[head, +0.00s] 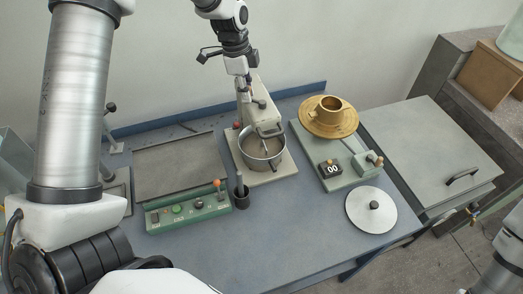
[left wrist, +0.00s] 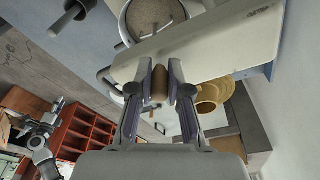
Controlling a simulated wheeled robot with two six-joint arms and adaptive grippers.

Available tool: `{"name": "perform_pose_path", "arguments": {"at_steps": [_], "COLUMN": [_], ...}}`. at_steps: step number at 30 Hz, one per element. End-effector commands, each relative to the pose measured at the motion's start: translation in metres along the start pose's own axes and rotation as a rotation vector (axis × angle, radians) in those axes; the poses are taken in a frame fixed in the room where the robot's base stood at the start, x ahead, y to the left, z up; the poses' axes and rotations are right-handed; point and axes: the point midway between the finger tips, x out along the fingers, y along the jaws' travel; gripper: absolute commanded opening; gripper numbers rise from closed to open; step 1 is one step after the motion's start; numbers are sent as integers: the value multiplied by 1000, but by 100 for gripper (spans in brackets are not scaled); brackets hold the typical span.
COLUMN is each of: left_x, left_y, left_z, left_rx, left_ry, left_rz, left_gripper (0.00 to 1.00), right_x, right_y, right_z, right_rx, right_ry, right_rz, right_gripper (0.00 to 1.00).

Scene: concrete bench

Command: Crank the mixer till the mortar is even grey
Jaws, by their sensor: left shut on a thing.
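The mixer (head: 246,103) is a pale machine standing on a light base plate. Its metal bowl (head: 275,160) sits under the head, and it also shows at the top of the left wrist view (left wrist: 124,32). The mortar (left wrist: 158,14) in the bowl looks grey-beige and speckled; part of it is hidden by the mixer head. My left gripper (head: 244,82) is at the back top of the mixer. In the left wrist view its fingers (left wrist: 158,88) are shut on the brown crank knob (left wrist: 158,80). My right gripper is not visible.
A green control box (head: 188,211) stands left of the mixer, beside a dark cup (head: 241,198). A green stand with a brass dish (head: 318,127) and a round lid (head: 371,210) are on the right. A flat dark tray (head: 175,165) lies left. The bench front (head: 270,240) is clear.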

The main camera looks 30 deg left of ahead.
Motion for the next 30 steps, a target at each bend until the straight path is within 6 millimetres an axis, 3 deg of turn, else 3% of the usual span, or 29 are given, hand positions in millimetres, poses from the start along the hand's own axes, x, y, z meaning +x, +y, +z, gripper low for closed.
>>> {"name": "perform_pose_path", "arguments": {"at_steps": [6,10,16,17,18,19,30], "left_x": [4,6,6,6,6,6,5], "left_y": [-29,-29,-29,-29,-29,-28,-29], "left_z": [-31,-46,-48,-48,-48,-48,-48], "left_rx": [3,1,-1,-1,-1,-1,0], "left_ry": [-2,0,2,2,2,2,2], "left_rz": [-6,-6,-5,-5,-5,-5,-7], "left_gripper": [0,0,0,24,38,47,47], "right_x": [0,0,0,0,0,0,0], "right_y": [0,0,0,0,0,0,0], "right_z": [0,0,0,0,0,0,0], "right_rx": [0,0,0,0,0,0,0], "right_ry": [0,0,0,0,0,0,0], "right_rz": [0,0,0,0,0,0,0], "right_gripper": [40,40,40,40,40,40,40]}}
